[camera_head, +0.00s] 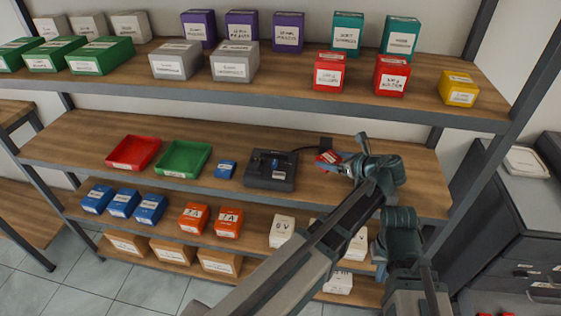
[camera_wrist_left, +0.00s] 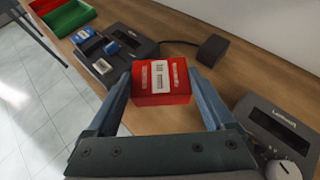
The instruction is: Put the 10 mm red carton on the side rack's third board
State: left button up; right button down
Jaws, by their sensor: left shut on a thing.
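My left gripper (camera_head: 340,163) is over the right part of the main shelf's middle board (camera_head: 75,140). In the left wrist view, its two fingers (camera_wrist_left: 165,98) are shut on a red carton (camera_wrist_left: 160,80) with a white label, whose print I cannot read clearly. The carton also shows in the head view (camera_head: 328,157), partly hidden by the gripper. Two more red cartons (camera_head: 329,71) (camera_head: 391,76) stand on the top board. A separate rack's wooden boards (camera_head: 25,182) show at the left edge; most of it is out of frame. My right gripper is not in view.
A black device (camera_head: 270,170) with a blue part stands left of my gripper, near a small blue box (camera_head: 225,170). Red (camera_head: 133,153) and green (camera_head: 183,158) trays are further left. In the left wrist view, a grey device (camera_wrist_left: 275,135) with a knob is close right of my gripper.

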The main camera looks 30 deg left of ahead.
aim_at(327, 189)
pick_arm(q)
jog(key=shift+f+b, duration=5)
jog(key=shift+f, duration=0.15)
jog(key=o, duration=1.2)
